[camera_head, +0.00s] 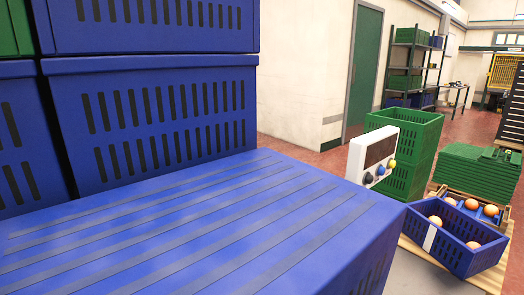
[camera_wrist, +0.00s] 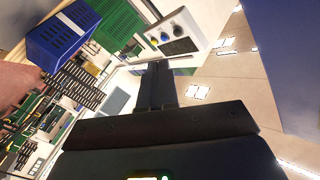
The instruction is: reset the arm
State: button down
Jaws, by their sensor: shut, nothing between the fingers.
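My gripper (camera_wrist: 157,72) shows in the wrist view, with its dark fingers together and nothing between them. It points toward a white control box (camera_wrist: 185,35) with several round knobs and a dark screen; the gap between them cannot be judged. The wrist picture is tilted, with ceiling lights at the right. My gripper is not seen in the head view. There the control box (camera_head: 372,155) stands right of centre.
A large blue crate (camera_head: 190,220) fills the head view's front, with stacked blue crates (camera_head: 150,120) behind. The wrist view shows a blue crate (camera_wrist: 62,42) at upper left. Red floor (camera_head: 300,150) is open beyond.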

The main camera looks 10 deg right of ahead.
jog(key=s+a+f+n+g, duration=0.1)
jog(key=s+a, duration=0.1)
jog(key=s, duration=0.4)
jog(key=s+a+f+n+y, duration=0.1)
jog(key=s+a, duration=0.2)
jog(key=s, duration=0.2)
jog(key=s+a+f+n+g, duration=0.1)
jog(key=s+a, duration=0.1)
jog(key=s, duration=0.4)
jog(key=s+a+r+n+y, duration=0.1)
jog(key=s+r+n, duration=0.1)
jog(key=s, duration=0.5)
jog(key=s+a+r+n+g+y, duration=0.1)
jog(key=s+a+r+n, duration=0.1)
jog(key=s, duration=0.5)
jog(key=shift+r+n+y+p, duration=0.4)
jog(key=shift+r+n, duration=0.05)
jog(key=shift+n, duration=0.25)
